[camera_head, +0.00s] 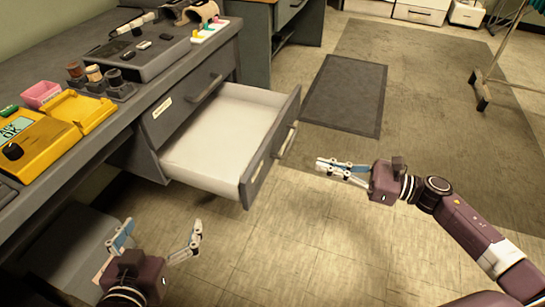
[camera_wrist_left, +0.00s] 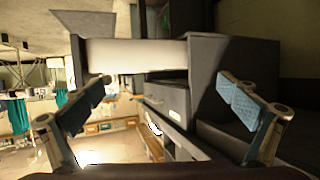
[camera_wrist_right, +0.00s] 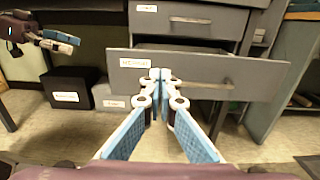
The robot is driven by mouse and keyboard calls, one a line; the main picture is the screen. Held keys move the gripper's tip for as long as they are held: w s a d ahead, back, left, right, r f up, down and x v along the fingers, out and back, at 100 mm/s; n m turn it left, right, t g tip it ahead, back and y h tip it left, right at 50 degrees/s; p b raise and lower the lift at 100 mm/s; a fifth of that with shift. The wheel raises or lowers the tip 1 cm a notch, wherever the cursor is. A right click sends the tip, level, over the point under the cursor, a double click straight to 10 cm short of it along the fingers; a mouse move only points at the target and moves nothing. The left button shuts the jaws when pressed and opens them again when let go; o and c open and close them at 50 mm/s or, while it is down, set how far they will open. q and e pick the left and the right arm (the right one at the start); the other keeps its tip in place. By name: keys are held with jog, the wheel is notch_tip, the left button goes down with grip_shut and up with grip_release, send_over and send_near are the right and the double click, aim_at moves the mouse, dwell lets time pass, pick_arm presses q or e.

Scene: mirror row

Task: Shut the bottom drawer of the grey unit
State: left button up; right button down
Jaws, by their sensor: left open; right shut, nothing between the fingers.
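The grey unit (camera_head: 147,127) is under the counter at left. Its bottom drawer (camera_head: 268,165) is pulled far out, with a pale, empty-looking interior. The drawer front, with a label and bar handle, faces me in the right wrist view (camera_wrist_right: 258,75). The drawer's side also shows in the left wrist view (camera_wrist_left: 130,53). My right gripper (camera_head: 322,168) is shut and empty, just out from the drawer front; in its wrist view the tips overlap the front, and I cannot tell if they touch. My left gripper (camera_head: 162,232) is open and empty, low at left, apart from the drawer.
The unit's upper drawer (camera_head: 190,100) is shut above the open one. The counter holds a yellow meter (camera_head: 40,145) and a grey device (camera_head: 135,55). A dark mat (camera_head: 345,95) lies on the floor beyond the drawer. The tiled floor before the drawer is clear.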

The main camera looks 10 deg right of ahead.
aim_at(266, 149)
jog(key=x, duration=1.2)
jog(key=shift+w+b, duration=0.15)
jog(key=shift+b, duration=0.2)
pick_arm(q)
jog(key=shift+w+d+r+t+h, duration=0.15)
jog(key=shift+w+r+t, duration=0.2)
jog(key=shift+r, duration=0.4)
jog(key=shift+w+d+r+t+h, duration=0.1)
jog(key=shift+w+d+r+t, duration=0.1)
jog(key=shift+r+t, duration=0.4)
jog(key=shift+w+d+r+t+h, duration=0.15)
jog(key=shift+w+r+t, duration=0.1)
jog(key=shift+r, duration=0.6)
pick_arm(e)
jog(key=shift+w+a, duration=0.25)
jog(key=shift+a, duration=0.2)
jog(key=shift+a, duration=0.1)
